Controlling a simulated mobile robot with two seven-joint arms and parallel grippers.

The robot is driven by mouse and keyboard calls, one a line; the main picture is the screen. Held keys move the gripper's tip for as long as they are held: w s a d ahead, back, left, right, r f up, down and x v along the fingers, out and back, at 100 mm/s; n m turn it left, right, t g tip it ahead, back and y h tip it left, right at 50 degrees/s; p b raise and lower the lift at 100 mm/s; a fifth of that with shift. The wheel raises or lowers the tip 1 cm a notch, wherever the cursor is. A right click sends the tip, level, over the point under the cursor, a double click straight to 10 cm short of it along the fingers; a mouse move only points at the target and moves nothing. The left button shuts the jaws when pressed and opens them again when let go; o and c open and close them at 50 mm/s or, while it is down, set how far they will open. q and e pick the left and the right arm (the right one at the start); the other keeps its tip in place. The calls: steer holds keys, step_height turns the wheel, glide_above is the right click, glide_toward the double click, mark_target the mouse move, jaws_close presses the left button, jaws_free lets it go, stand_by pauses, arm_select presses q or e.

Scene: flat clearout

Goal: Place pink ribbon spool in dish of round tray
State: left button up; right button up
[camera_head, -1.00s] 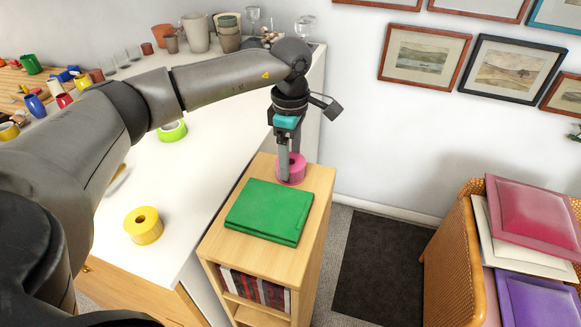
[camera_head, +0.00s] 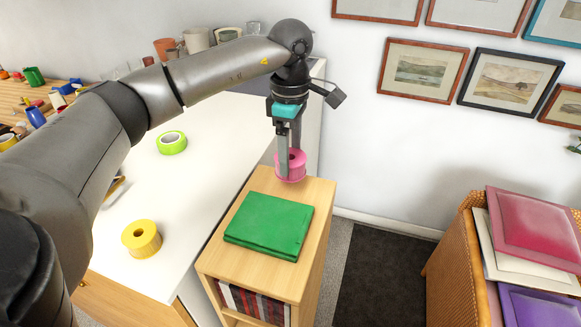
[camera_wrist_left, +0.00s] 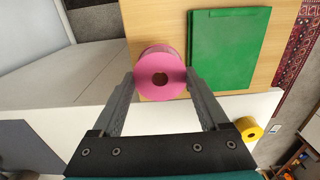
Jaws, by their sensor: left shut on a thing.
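The pink ribbon spool (camera_head: 294,172) is in my left gripper (camera_head: 289,163), at the far end of the wooden shelf unit in the head view. The left gripper is shut on it, with one finger on each side, and points down. The spool appears to be a little above the shelf top. In the left wrist view the spool (camera_wrist_left: 148,79) sits between the fingertips (camera_wrist_left: 160,84), its round pink face with a dark centre hole towards the camera. No round tray or dish shows in these views. My right gripper is not in view.
A green folded item (camera_head: 268,226) lies on the wooden shelf unit (camera_head: 217,255), just in front of the spool. A white counter to the left holds a yellow spool (camera_head: 142,240) and a green tape roll (camera_head: 172,143). A wicker basket (camera_head: 455,240) with cushions stands at right.

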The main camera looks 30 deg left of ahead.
arm_select(q)
step_height(320, 180, up, 15)
steer(key=p, duration=0.1)
steer(key=shift+r, duration=0.15)
steer(key=shift+d, duration=0.1)
